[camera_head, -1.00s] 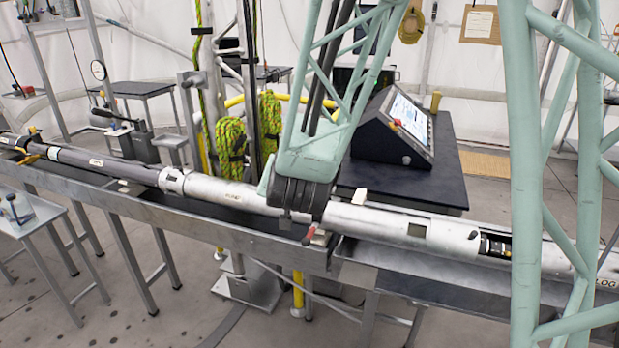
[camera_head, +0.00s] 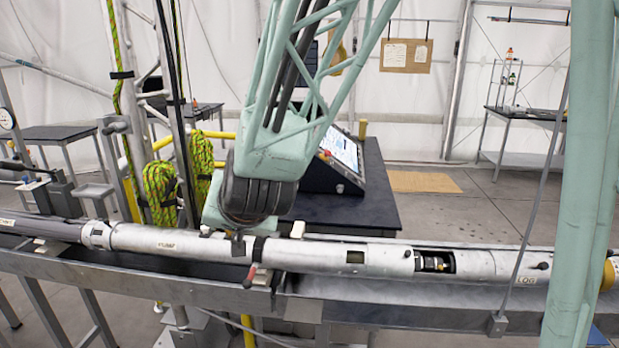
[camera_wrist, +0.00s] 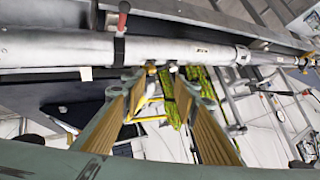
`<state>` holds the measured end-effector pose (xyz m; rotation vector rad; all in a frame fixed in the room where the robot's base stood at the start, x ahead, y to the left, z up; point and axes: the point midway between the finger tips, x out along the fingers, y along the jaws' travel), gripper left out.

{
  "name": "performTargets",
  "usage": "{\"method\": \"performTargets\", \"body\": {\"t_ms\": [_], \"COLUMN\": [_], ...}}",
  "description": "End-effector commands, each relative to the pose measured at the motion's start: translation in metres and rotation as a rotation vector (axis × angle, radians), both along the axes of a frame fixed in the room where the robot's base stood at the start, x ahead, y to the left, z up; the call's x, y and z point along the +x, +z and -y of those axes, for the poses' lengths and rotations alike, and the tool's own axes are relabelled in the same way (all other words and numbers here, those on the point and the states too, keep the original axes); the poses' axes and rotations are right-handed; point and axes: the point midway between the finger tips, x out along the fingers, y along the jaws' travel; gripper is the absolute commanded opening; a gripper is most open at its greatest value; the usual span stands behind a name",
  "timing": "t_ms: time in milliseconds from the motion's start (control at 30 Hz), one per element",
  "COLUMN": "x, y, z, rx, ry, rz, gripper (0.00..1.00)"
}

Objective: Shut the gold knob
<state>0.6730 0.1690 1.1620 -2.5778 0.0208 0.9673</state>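A small brassy knob (camera_wrist: 151,68) shows on the tube's edge in the wrist view, just beyond my fingertips; a second small fitting (camera_wrist: 172,66) sits beside it. I cannot tell surely which is the gold knob. The fingertips point at the tube's side, seemingly short of the knob. In the head view my arm hides the fingers.
The long silver tube (camera_head: 315,255) lies along a metal trough (camera_head: 400,303). A red handle (camera_head: 250,276) and a white block (camera_head: 297,229) are close to my wrist. A console (camera_head: 340,160) and green rope bundles (camera_head: 160,193) stand behind. A thin diagonal rod crosses the tube at right.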

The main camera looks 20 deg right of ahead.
Motion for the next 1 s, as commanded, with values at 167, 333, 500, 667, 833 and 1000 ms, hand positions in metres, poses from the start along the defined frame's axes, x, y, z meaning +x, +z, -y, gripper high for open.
{"method": "performTargets", "body": {"t_ms": [167,333,500,667,833,1000], "x": [-0.012,-0.024,-0.035,-0.047,-0.057,-0.065], "y": [0.014,0.021,0.029,0.035,0.04,0.044], "z": [0.004,0.009,0.014,0.019,0.023,0.026], "rx": [0.0,-0.003,-0.008,-0.014,-0.022,-0.026], "ry": [0.016,0.031,0.045,0.059,0.072,0.08], "rz": [-0.014,-0.034,-0.052,-0.072,-0.086,-0.097], "gripper": [0.28,0.28,0.28,0.28,0.28,0.28]}}
